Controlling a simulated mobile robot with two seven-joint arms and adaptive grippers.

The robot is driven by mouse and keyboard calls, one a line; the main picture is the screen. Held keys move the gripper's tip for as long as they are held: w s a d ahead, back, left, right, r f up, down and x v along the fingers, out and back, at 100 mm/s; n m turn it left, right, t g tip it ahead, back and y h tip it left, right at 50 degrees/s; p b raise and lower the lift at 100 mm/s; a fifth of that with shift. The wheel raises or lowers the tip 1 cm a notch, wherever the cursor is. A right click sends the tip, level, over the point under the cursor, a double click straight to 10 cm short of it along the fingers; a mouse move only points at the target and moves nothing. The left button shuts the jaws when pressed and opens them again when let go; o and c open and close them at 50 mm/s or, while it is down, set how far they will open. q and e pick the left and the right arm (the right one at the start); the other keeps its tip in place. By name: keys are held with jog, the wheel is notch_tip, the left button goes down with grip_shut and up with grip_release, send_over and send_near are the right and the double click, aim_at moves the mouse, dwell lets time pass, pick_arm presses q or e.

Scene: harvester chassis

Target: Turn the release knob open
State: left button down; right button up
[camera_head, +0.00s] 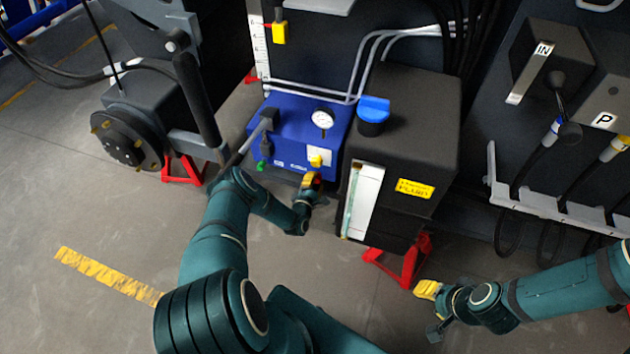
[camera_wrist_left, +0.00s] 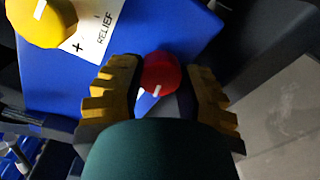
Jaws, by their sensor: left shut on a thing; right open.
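The blue power unit (camera_head: 290,135) stands in the middle of the head view, with a pressure gauge and a lever on top. My left gripper (camera_head: 312,183) is at its front right. In the left wrist view, a round red knob (camera_wrist_left: 159,73) with a short white mark sits between the two yellow ribbed fingers of the left gripper (camera_wrist_left: 162,85), which is shut on it. I take it for the release knob. The head view hides it behind the gripper. My right gripper (camera_head: 433,308) is open and empty above the floor at the lower right.
A yellow knob (camera_wrist_left: 45,20) with a white RELIEF label (camera_wrist_left: 98,35) is beside the red knob. A black tank (camera_head: 405,130) with a blue cap (camera_head: 373,109) stands close to the right. A green fitting (camera_head: 262,166) is on the unit's left. Floor is free in front.

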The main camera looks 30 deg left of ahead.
pick_arm(q)
jog(key=n, duration=0.7)
jog(key=shift+w, duration=0.1)
jog(key=n, duration=0.4)
jog(key=shift+n, duration=0.3)
jog(key=shift+r+n, duration=0.1)
jog(key=shift+n, duration=1.4)
jog(key=c, duration=0.5)
grip_release()
jog(key=shift+d, duration=0.1)
